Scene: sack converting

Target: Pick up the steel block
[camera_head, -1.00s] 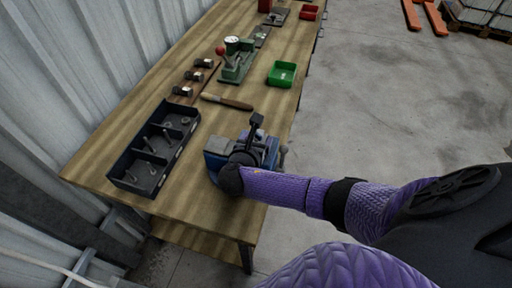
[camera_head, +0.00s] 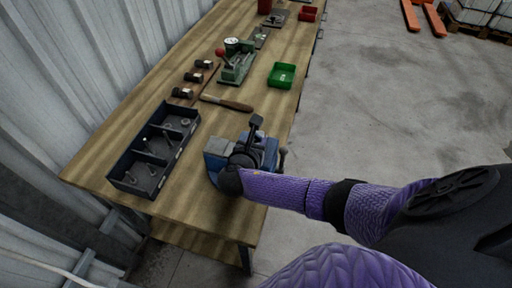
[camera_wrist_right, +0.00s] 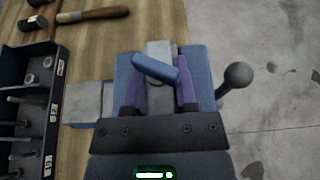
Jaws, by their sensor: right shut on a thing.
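A blue vise (camera_head: 214,160) stands at the bench's near right edge, with my right gripper (camera_head: 247,150) low over it. In the right wrist view, the gripper's two purple fingers (camera_wrist_right: 161,92) point into the vise (camera_wrist_right: 205,62). They are shut on a grey upright piece between them, which looks like the steel block (camera_wrist_right: 160,101). A rounded blue bar lies across this piece and hides part of it. In the head view my wrist hides the block. I cannot tell whether it is clear of the vise. My left gripper is not in view.
A black compartment tray (camera_head: 111,176) with bolts stands left of the vise. A wooden-handled tool (camera_head: 228,103), a green bin (camera_head: 281,75) and a green press-like device (camera_head: 236,66) lie farther back. A ball-ended lever (camera_wrist_right: 236,76) sticks out right of the vise.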

